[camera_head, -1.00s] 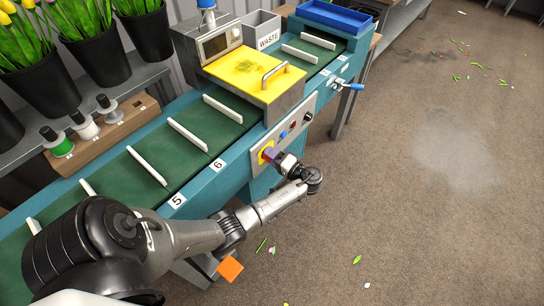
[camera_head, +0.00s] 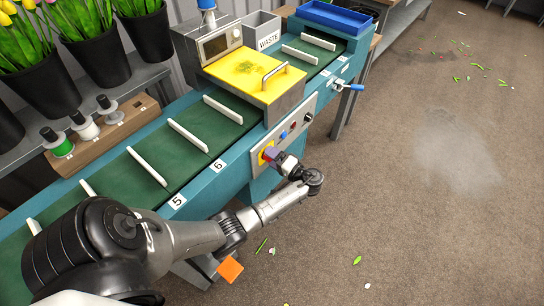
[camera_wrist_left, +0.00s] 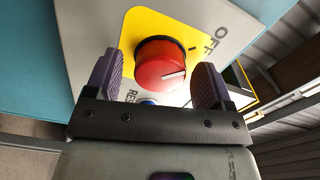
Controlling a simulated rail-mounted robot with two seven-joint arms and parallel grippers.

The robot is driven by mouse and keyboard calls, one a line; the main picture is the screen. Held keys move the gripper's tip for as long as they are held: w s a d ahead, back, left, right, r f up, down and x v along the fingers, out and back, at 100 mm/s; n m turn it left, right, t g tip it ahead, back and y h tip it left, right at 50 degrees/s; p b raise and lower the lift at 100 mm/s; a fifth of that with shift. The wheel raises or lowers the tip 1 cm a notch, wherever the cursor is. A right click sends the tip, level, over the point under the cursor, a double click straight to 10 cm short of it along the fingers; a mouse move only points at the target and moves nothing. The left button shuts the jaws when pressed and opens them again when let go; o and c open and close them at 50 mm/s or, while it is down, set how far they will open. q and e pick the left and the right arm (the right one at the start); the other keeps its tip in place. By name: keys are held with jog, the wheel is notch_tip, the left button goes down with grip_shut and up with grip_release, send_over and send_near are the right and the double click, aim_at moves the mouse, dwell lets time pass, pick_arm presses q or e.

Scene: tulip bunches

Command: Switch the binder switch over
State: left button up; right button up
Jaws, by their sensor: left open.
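The binder switch is a red round knob (camera_wrist_left: 160,66) on a yellow plate (camera_wrist_left: 140,24) in the left wrist view. A white line on the knob points right, and a dark tick lies nearer the word OFF. My left gripper (camera_wrist_left: 157,80) is open, with one purple finger on each side of the knob; I cannot tell whether they touch it. In the head view my left gripper (camera_head: 275,158) is at the yellow plate on the front of the teal machine (camera_head: 212,188), and hides the knob. My right gripper is not in view.
The control panel (camera_head: 296,120) carries more buttons beside the switch. Above it sit a yellow cover (camera_head: 243,78) with a handle and a green conveyor (camera_head: 140,167) with white dividers. Black flower buckets (camera_head: 98,55) stand at the left. The floor at the right is open, with scattered plant scraps.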

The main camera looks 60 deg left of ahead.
pick_arm(q)
jog(key=v, duration=1.3)
jog(key=shift+d+p, duration=0.25)
jog(key=shift+p, duration=0.15)
jog(key=shift+w, duration=0.1)
